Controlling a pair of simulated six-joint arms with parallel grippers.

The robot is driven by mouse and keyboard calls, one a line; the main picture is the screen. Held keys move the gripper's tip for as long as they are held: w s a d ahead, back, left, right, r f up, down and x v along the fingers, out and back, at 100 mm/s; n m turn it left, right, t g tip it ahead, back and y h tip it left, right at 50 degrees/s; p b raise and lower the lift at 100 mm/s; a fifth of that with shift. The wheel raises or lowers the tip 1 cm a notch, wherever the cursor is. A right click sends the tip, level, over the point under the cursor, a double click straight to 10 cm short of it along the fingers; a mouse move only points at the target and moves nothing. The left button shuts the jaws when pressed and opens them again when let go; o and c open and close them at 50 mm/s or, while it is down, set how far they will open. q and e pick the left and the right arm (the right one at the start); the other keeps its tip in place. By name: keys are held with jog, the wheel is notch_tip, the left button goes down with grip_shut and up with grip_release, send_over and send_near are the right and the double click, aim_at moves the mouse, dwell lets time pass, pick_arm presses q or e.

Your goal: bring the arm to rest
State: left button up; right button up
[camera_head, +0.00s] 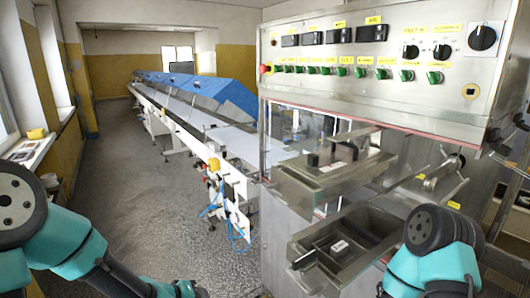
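My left arm comes in at the lower left, with a dark round joint and teal links. It runs along the bottom edge toward the middle, and its far end is cut off there. My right arm shows at the lower right, with a dark joint over a teal link, in front of the steel machine (372,73). Its lower part is also cut off by the bottom edge. The fingers of both grippers are out of view, so what they hold is hidden.
The machine's control panel has green knobs and black dials. Below it, an open steel trough (297,250) stands left of my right arm. A long conveyor (232,140) with blue covers (222,92) runs back. The grey floor (130,180) on the left is clear.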

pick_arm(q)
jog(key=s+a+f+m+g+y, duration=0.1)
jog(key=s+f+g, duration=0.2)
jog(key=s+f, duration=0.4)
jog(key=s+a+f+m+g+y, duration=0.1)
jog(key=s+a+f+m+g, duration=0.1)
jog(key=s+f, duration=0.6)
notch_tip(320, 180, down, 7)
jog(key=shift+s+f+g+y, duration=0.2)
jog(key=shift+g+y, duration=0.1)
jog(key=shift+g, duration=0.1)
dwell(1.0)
